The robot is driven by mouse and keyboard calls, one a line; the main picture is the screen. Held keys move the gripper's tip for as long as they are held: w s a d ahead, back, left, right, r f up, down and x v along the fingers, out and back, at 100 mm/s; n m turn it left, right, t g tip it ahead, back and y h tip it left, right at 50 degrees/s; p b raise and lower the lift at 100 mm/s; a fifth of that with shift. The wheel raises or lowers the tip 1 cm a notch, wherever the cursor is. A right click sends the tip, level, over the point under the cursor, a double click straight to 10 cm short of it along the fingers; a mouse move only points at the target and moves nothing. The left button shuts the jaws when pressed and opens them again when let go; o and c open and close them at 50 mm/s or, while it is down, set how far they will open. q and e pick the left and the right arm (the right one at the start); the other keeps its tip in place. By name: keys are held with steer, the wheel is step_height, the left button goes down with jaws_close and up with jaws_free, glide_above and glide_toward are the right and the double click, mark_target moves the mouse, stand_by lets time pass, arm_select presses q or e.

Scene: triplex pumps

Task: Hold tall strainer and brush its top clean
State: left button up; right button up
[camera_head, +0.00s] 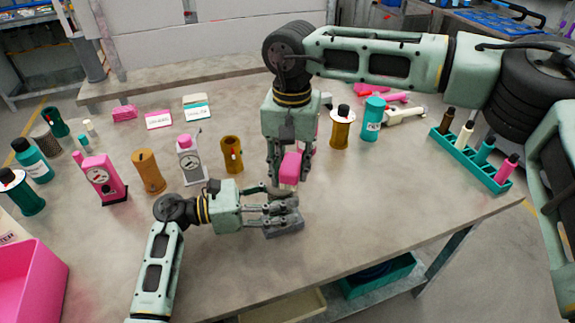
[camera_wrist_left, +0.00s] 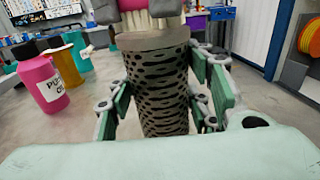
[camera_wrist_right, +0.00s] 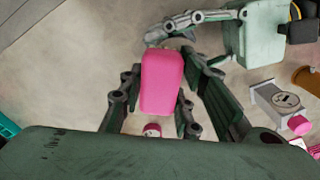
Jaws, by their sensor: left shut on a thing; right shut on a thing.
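The tall strainer (camera_wrist_left: 163,90) is a dark perforated cylinder with a tan-grey rim, upright in the left wrist view. My left gripper (camera_head: 285,212) is shut around it; its fingers (camera_wrist_left: 165,105) flank the cylinder. In the head view the strainer is mostly hidden by the grippers. My right gripper (camera_head: 289,176) is shut on the brush, whose pink block-like body (camera_head: 290,168) also shows in the right wrist view (camera_wrist_right: 162,80).
Pink (camera_head: 101,178) and grey (camera_head: 189,160) gauged pumps stand left on the table, with brown cylinders (camera_head: 148,171) nearby. Yellow (camera_head: 342,128) and teal (camera_head: 373,119) containers stand behind right. A teal rack (camera_head: 470,160) holds bottles. The table's front right is clear.

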steer(key=s+a, duration=0.2)
steer(key=a, duration=0.4)
steer(key=d, duration=0.2)
steer(key=w+d, duration=0.1)
steer(key=d, duration=0.1)
steer(key=w+d, duration=0.1)
steer(key=d, duration=0.1)
steer(key=shift+w+d, duration=0.1)
steer(key=shift+d, duration=0.2)
steer(key=shift+r, duration=4.15)
arm_select(q)
steer(key=o, duration=1.3)
